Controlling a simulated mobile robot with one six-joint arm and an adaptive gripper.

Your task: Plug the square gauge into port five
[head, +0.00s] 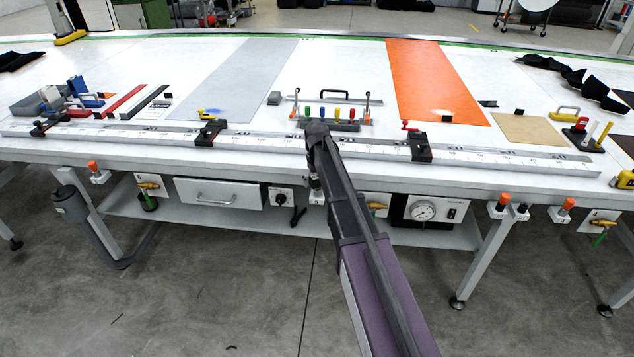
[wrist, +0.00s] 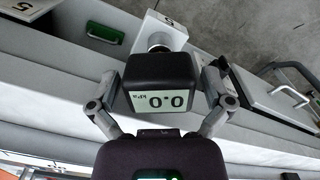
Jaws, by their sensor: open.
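The square gauge (wrist: 160,86) is a dark block with a display reading 0.0 kPa, upside down in the wrist view. Its far end is at a round metal fitting (wrist: 158,43) on a white box marked 5, port five (wrist: 168,24). The gauge looks lined up with the fitting, but its body hides how deeply it is seated. My gripper (wrist: 160,80) is open, with one finger on each side of the gauge. In the head view my arm covers most of the gripper and gauge at the table's front edge.
A drawer (head: 218,193), a rotary switch (head: 281,199) and a dial gauge panel (head: 423,210) hang under the table's front edge. A ruler rail (head: 270,142) runs along the tabletop with black clamps. Coloured pegs (head: 322,112) stand behind my arm.

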